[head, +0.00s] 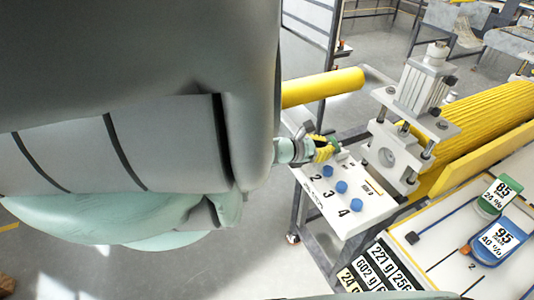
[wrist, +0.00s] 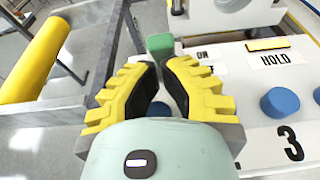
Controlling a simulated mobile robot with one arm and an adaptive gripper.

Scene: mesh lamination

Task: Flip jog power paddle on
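A green block, which looks like the paddle (wrist: 160,44), stands at the panel's edge beside a label reading ON in the wrist view. My gripper (wrist: 160,68) has yellow ribbed fingers with dark pads. The fingers are apart, with a narrow gap between the tips, and the green block lies just beyond that gap. I cannot tell whether the tips touch it. A blue knob shows partly between the fingers. In the head view my gripper (head: 324,148) is over the far left end of the white control panel (head: 345,225), and it largely hides the paddle there.
Blue knobs (head: 341,187) numbered 2, 3 and 4 line the panel. A HOLD label and yellow bar (wrist: 268,44) are to the right. A yellow roller (head: 322,87) lies beyond the gripper. A metal press unit (head: 420,85) and large ribbed yellow roller (head: 490,125) stand to the right.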

